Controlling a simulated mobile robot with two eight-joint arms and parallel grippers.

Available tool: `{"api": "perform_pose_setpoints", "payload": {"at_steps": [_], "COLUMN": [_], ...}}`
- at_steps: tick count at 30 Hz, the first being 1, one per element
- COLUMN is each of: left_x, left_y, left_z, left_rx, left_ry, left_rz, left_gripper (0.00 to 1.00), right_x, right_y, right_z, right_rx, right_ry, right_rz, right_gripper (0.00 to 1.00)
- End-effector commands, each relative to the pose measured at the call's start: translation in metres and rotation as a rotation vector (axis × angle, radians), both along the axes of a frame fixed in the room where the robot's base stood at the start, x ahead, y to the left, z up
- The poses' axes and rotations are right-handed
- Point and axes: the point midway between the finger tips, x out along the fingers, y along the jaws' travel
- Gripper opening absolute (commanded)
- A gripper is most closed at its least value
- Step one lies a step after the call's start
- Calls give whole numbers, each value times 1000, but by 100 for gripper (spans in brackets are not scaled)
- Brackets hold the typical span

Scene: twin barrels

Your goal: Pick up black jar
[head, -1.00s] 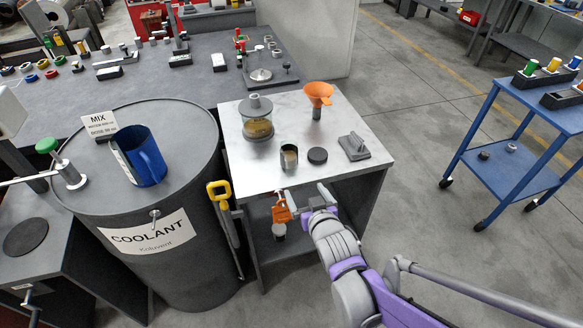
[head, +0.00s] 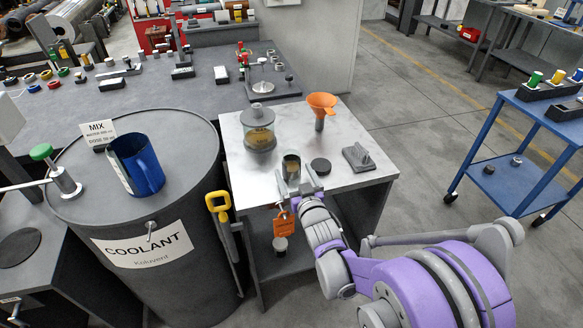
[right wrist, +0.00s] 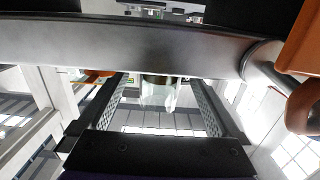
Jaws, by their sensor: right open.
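A small dark open jar (head: 291,164) stands upright on the white-topped table (head: 250,184), and it looks like the black jar. A flat black lid (head: 321,165) lies just right of it. My right gripper (head: 296,184) is open at the table's front edge, with its fingertips close to the jar's near side. In the right wrist view, a jar-like shape with a dark band and a pale, glassy lower part (right wrist: 158,92) shows between the two finger pads (right wrist: 155,110). Whether the fingers touch it I cannot tell. My left gripper is out of view.
A lidded glass jar (head: 259,130), an orange funnel (head: 321,104) and a grey block (head: 358,157) share the table.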

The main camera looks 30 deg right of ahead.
Motion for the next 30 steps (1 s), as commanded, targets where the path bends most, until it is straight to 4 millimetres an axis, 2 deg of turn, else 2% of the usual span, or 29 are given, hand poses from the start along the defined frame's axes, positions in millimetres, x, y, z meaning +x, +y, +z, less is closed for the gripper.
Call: {"api": "perform_pose_setpoints", "payload": {"at_steps": [5,12,27,28,30], "left_x": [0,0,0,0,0], "left_y": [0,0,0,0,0], "left_z": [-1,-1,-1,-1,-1], "left_rx": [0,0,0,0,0], "left_ry": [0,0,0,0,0], "left_rz": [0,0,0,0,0], "left_gripper": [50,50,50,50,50], "right_x": [26,28,28,28,28], "right_y": [-6,-7,-7,-7,-7], "right_z": [-2,-2,-2,-2,-1], "right_rx": [1,1,0,0,0], "right_ry": [0,0,0,0,0], "right_rz": [0,0,0,0,0], "right_gripper": [99,99,9,5,5]}}
